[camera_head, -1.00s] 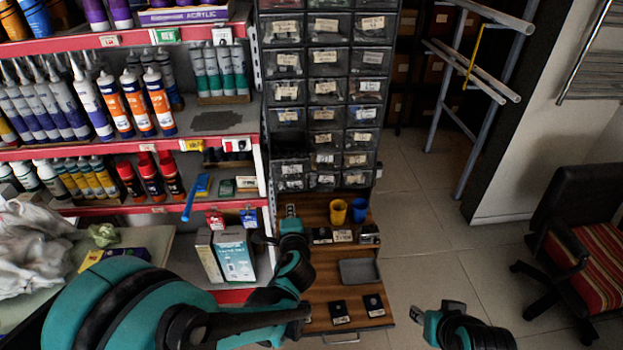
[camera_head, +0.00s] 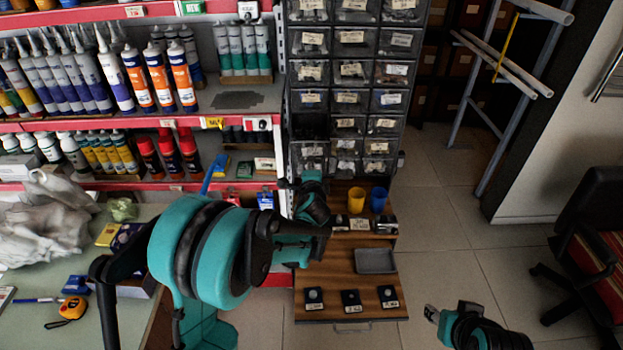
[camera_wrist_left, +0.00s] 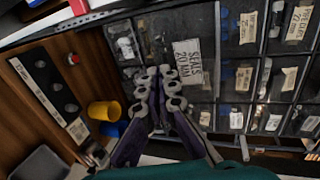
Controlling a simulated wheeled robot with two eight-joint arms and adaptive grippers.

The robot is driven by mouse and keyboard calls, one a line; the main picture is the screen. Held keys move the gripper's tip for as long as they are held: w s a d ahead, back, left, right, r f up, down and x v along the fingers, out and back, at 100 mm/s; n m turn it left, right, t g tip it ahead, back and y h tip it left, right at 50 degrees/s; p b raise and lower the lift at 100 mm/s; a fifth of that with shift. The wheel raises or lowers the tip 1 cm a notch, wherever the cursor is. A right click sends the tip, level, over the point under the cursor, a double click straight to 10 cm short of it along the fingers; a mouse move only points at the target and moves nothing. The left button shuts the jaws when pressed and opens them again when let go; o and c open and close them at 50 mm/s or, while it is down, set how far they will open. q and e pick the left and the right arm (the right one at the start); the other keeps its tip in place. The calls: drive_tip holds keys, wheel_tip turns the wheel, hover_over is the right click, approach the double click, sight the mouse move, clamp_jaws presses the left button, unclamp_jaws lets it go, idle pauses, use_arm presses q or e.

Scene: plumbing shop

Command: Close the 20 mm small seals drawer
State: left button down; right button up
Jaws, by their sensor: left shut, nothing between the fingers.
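The 20 mm small seals drawer is a dark, translucent drawer with a pale label reading SEALS 20 MM (camera_wrist_left: 187,62) in the left wrist view. In the head view, a labelled drawer front (camera_head: 313,149) low in the left column has a dark gap above it and seems to stand out from the cabinet; its label is too small to read. My left gripper (camera_wrist_left: 165,88) is shut and empty, its fingertips in front of the drawer face; contact cannot be told. In the head view its fingers are largely hidden by my arm. My right gripper (camera_head: 432,313) is low on the right, away from the cabinet.
The drawer cabinet (camera_head: 350,97) rises above a wooden display board (camera_head: 345,270) with a yellow cup (camera_head: 356,201), a blue cup (camera_head: 378,200) and a grey tray (camera_head: 375,261). Sealant shelves (camera_head: 150,118) stand left.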

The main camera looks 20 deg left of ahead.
sight(310, 136)
use_arm(q)
drive_tip(key=shift+w, duration=0.15)
drive_tip(key=w+a, duration=0.1)
drive_tip(key=w, duration=0.4)
drive_tip(key=w+a, duration=0.2)
drive_tip(key=w, duration=0.3)
drive_tip(key=w+a, duration=0.1)
drive_tip(key=w, duration=0.5)
drive_tip(key=shift+a+p, duration=0.3)
drive_tip(key=shift+a, duration=0.05)
drive_tip(key=shift+s, duration=0.1)
